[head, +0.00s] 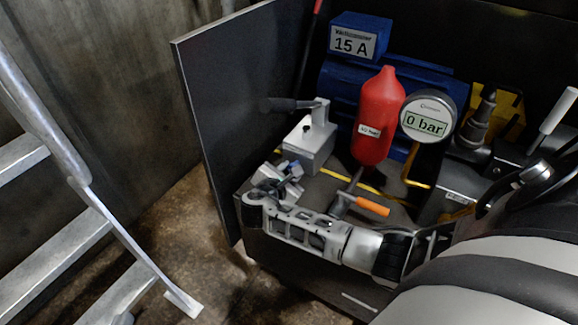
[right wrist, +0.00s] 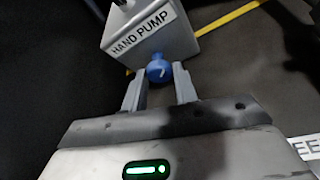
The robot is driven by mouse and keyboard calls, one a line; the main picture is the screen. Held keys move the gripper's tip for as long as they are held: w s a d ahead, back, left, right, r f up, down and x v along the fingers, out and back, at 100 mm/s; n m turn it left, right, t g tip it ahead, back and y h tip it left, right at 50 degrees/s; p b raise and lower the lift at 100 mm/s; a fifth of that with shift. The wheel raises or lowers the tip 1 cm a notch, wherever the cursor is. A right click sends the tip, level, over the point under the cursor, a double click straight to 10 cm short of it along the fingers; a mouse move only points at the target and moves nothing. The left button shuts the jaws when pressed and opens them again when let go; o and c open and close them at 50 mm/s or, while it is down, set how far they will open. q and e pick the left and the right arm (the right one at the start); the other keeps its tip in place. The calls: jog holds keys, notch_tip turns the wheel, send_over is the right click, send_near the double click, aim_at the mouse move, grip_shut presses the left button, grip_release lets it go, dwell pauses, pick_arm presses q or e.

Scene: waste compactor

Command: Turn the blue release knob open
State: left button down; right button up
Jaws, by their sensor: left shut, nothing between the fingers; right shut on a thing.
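The blue release knob (right wrist: 159,70) sits low on the front of the grey hand pump (right wrist: 165,38), which carries the label "HAND PUMP". The pump (head: 312,150) stands on the dark bench in the head view, with its black lever on top. My right gripper (right wrist: 159,88) is shut on the knob, with one grey finger at each side of it. In the head view the right gripper (head: 280,180) is at the pump's near side, with its arm coming from the right. Its fingers partly cover the knob there. I cannot make out my left gripper in either view.
A red bottle (head: 376,118) stands right of the pump, beside a gauge (head: 428,115) reading 0 bar. An orange-handled tool (head: 371,206) lies close to my right arm.

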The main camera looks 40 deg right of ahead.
pick_arm(q)
jog(key=shift+a+f, duration=0.1)
jog(key=shift+f, duration=0.05)
pick_arm(e)
jog(key=shift+s+m+t, duration=0.1)
jog(key=shift+m+t, duration=0.4)
jog(key=shift+m, duration=0.3)
jog(key=o, duration=1)
jog(key=shift+c, duration=0.2)
